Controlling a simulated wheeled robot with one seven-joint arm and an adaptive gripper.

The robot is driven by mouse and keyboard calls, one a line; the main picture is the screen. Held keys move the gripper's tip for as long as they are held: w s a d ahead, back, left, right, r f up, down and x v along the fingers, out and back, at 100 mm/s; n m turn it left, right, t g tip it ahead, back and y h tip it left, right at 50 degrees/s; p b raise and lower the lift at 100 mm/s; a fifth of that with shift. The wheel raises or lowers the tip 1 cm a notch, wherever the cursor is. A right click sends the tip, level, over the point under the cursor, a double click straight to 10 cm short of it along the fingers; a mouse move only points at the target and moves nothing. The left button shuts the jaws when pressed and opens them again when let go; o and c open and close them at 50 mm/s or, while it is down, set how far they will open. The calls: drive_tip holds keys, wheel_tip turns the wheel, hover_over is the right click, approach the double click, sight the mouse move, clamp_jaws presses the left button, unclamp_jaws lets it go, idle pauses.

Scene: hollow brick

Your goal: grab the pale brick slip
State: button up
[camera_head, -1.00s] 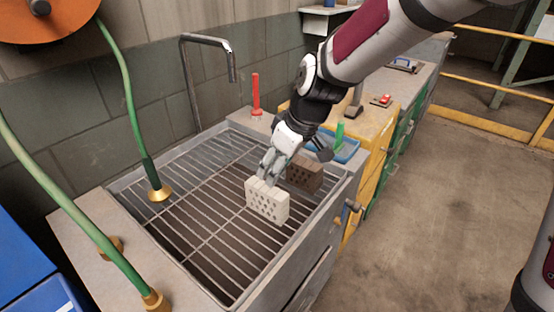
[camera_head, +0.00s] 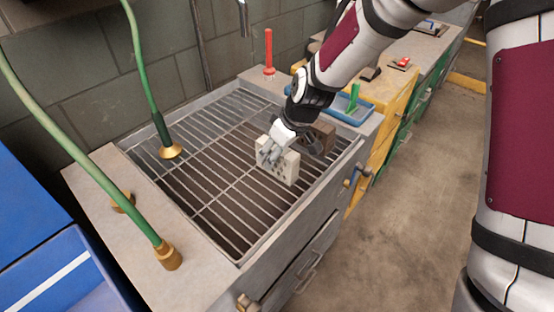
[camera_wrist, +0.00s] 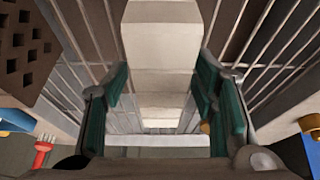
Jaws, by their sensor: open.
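In the wrist view the pale brick slip (camera_wrist: 165,42) lies between the two green-padded fingers of my gripper (camera_wrist: 163,75). The fingers are spread, with a gap visible on each side of the pale brick slip. A dark brown brick with holes (camera_head: 322,135) stands just behind and right of it, and it also shows in the wrist view (camera_wrist: 28,48).
The grate (camera_head: 215,190) is bare to the left. A green hose with a brass end (camera_head: 168,150) hangs over it. A blue tray (camera_head: 345,110) with a green-handled tool, and a red upright tool (camera_head: 268,55), are behind. Blue bins (camera_head: 50,265) stand at lower left.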

drive_tip(key=x, duration=0.2)
drive_tip(key=shift+w+a+f, duration=0.1)
drive_tip(key=shift+f, duration=0.2)
drive_tip(key=shift+f, duration=0.3)
idle(0.4)
clamp_jaws()
